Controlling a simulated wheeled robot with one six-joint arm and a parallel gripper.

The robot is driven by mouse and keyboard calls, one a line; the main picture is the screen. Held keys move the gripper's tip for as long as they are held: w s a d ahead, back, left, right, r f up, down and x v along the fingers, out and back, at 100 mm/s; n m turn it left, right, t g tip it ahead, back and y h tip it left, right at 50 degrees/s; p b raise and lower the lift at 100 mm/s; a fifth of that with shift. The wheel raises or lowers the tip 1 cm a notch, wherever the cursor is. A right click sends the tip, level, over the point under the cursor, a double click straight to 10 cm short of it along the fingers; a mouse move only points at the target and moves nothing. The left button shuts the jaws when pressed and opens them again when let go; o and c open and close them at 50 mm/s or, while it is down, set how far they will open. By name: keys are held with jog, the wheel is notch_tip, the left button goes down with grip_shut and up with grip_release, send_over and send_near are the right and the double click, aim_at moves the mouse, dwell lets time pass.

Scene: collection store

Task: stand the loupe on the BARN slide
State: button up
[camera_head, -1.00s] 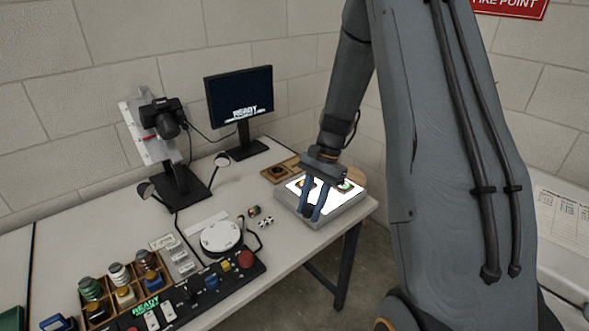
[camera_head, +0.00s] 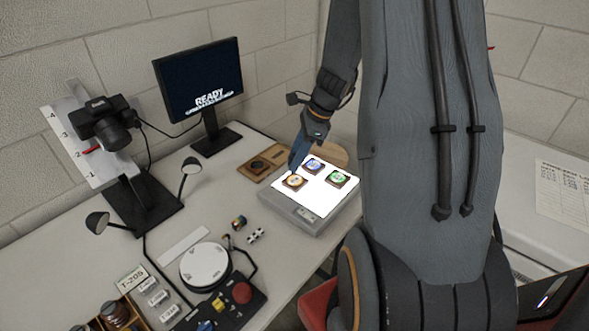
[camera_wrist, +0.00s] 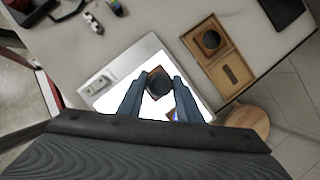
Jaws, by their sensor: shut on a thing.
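My gripper (camera_wrist: 158,88) is shut on the loupe (camera_wrist: 159,83), a small dark round piece between its fingertips in the wrist view. The loupe hangs over the orange slide (camera_wrist: 154,71) on the light box (camera_wrist: 97,83); I cannot tell whether it touches. In the head view my gripper (camera_head: 294,168) is at the back left of the light box (camera_head: 303,214), beside the orange slide (camera_head: 294,182). The loupe is not distinct there. A blue slide (camera_head: 313,166) and a green slide (camera_head: 338,178) also lie on the lit top. I cannot read which slide is BARN.
A wooden holder (camera_head: 254,171) with a round recess lies behind the light box; it also shows in the wrist view (camera_wrist: 232,48). A monitor (camera_head: 198,80), camera stand (camera_head: 143,208) and white turntable (camera_head: 205,267) are to the left. A round wooden piece (camera_head: 331,152) is behind.

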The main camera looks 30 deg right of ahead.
jog(key=shift+f+p, duration=0.3)
jog(key=shift+f, duration=2.1)
jog(key=shift+f, duration=0.15)
jog(key=o, duration=1)
jog(key=b+v, duration=0.2)
jog(key=v, duration=0.9)
jog(key=shift+s+a+r+n+g+h, duration=0.2)
jog(key=shift+s+a+n+h, duration=0.45)
jog(key=shift+s+a+n, duration=2.25)
jog(key=shift+s+a+r+n+g+h, duration=0.15)
jog(key=shift+s+a+n+h, duration=1)
jog(key=shift+a+n, duration=2.95)
jog(key=shift+s+a+r+n+g+h, duration=0.1)
jog(key=shift+s+a+r+n+h, duration=0.15)
jog(key=shift+s+a+n, duration=3.3)
